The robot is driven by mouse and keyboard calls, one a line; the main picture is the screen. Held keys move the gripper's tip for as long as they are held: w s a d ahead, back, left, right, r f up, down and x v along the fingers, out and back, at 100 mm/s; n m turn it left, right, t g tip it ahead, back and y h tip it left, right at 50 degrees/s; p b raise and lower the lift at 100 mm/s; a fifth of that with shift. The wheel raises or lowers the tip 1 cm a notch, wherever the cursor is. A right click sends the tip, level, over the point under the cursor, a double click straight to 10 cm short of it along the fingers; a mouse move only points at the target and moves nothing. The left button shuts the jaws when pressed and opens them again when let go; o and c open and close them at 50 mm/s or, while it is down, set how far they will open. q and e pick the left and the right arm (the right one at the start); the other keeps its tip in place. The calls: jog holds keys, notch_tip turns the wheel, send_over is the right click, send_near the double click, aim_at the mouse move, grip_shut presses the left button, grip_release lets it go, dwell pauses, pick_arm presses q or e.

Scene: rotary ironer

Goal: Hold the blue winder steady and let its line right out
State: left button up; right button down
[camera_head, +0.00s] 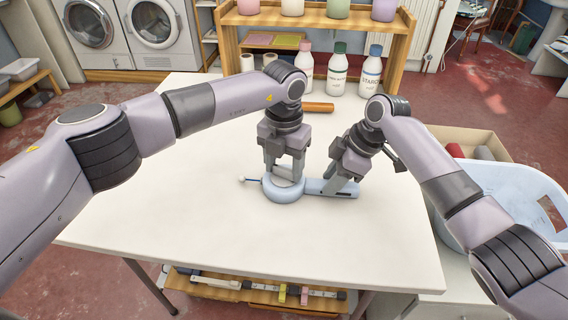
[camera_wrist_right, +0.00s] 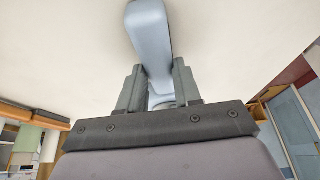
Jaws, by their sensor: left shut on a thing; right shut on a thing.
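The pale blue winder (camera_head: 283,195) lies on the white table, with a round body and a flat handle (camera_head: 318,186) reaching right. A short dark line with a pale knob (camera_head: 242,179) at its end sticks out from the body's left side. My left gripper (camera_head: 284,176) comes down from above and is shut on the round body. My right gripper (camera_head: 342,186) is shut on the handle, with a dark slot visible near that end. In the right wrist view, the winder (camera_wrist_right: 150,38) passes between the fingers of my right gripper (camera_wrist_right: 157,90).
The white table (camera_head: 180,210) is clear to the left and front. A light blue basket (camera_head: 500,200) and a cardboard box (camera_head: 490,140) are at the right. A drawer of tools (camera_head: 255,290) shows below the front edge.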

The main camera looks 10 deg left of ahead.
aim_at(284, 168)
pick_arm(q)
jog(key=n, duration=0.5)
jog(key=shift+n, duration=0.3)
jog(key=n, duration=0.5)
jog(key=shift+r+n, duration=0.1)
jog(key=shift+n, duration=0.2)
jog(key=n, duration=1)
jog(key=shift+n, duration=0.3)
jog(key=o, duration=1.1)
notch_tip(284, 168, up, 12)
